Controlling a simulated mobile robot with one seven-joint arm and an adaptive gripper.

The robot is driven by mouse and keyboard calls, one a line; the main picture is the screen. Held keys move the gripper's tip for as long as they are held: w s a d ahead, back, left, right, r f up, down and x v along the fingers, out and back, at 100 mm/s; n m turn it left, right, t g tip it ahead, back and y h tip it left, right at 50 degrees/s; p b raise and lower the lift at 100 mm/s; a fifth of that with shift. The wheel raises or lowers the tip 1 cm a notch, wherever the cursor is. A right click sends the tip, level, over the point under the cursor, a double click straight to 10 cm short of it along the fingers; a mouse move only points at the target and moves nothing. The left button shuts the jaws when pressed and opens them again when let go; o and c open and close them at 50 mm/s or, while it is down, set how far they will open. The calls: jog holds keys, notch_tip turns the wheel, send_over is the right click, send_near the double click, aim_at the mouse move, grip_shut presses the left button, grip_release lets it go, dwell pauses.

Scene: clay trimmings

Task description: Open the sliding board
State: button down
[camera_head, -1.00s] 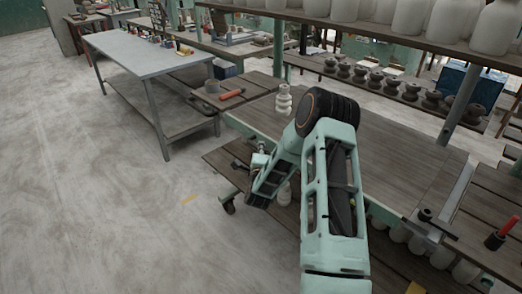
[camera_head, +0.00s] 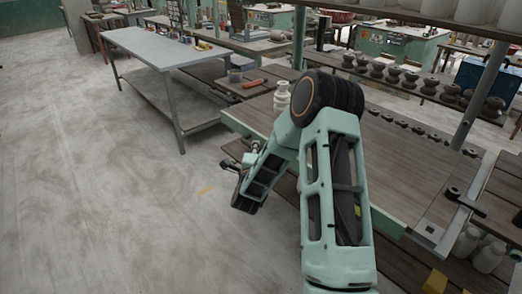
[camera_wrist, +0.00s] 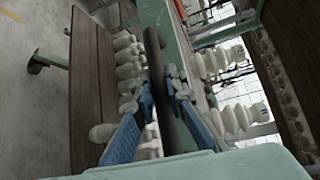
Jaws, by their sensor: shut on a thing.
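The sliding board is most likely the wide wooden top (camera_head: 385,160) with a pale green edge, in the middle of the head view. My gripper (camera_head: 229,167) is at its front left side, low and partly hidden by my arm. In the wrist view my gripper's blue fingers (camera_wrist: 165,100) are on both sides of a dark round bar (camera_wrist: 158,62) and shut on it. The bar runs along a pale green rail (camera_wrist: 180,50). How the bar joins the board is hidden.
A white turned piece (camera_head: 282,96) stands near the board's back left corner. A black clamp (camera_head: 465,201) is at the right end. A grey table (camera_head: 160,47) stands at the back left. The floor (camera_head: 110,210) to the left is clear.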

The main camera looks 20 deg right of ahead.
jog(key=s+a+b, duration=0.3)
jog(key=s+a, duration=0.1)
jog(key=a, duration=0.8)
jog(key=shift+s+b, duration=0.25)
jog(key=shift+b, duration=0.15)
jog(key=c, duration=1.9)
grip_release()
jog(key=shift+c, duration=0.2)
jog(key=v, duration=1.2)
jog(key=shift+w+a, duration=0.1)
